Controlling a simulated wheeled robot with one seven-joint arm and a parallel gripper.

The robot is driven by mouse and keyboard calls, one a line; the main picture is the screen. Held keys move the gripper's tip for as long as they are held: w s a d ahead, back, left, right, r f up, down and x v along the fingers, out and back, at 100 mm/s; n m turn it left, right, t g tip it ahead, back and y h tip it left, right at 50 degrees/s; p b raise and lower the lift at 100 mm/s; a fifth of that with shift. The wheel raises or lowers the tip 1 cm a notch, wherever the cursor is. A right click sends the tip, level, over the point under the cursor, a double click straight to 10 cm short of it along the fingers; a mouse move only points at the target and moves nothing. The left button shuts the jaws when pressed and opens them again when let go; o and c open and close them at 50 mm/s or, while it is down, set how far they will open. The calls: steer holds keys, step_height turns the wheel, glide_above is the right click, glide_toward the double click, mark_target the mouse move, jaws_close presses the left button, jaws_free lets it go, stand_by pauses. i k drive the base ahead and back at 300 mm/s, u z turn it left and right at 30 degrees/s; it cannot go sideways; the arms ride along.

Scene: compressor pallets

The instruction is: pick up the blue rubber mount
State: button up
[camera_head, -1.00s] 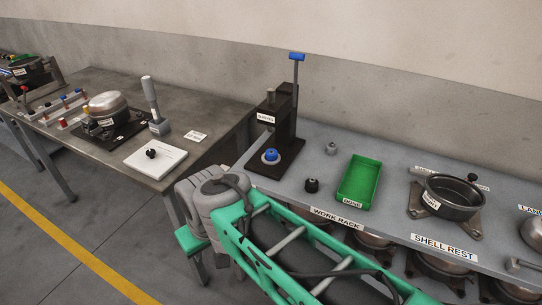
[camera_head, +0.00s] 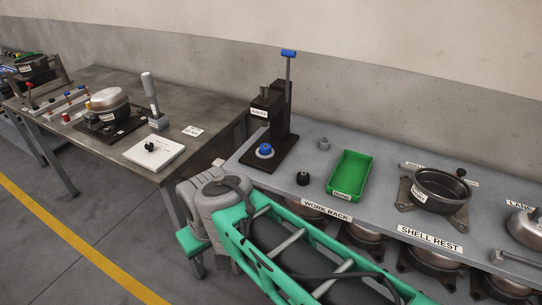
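The blue rubber mount (camera_head: 265,149) sits on a pale round seat on the base of the black press (camera_head: 273,125), at the left end of the grey bench. It is upright and its top is clear to view, below the press head. My gripper cannot be made out in the head view. Only my green and grey arm shows, in front of the bench at the lower middle, and it hides part of the bench's front edge.
A black mount (camera_head: 303,178), a small grey part (camera_head: 324,143) and a green tray (camera_head: 367,173) stand right of the press. A dark pot (camera_head: 439,188) is farther right. The left table (camera_head: 190,108) holds a white block (camera_head: 150,166) and a tall grey-handled tool (camera_head: 153,98).

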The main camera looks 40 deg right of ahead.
mark_target(265, 148)
steer(key=u, duration=0.4)
steer(key=k, duration=0.2)
steer(key=z, duration=0.9)
steer(key=i, duration=0.5)
steer(key=u, duration=1.55)
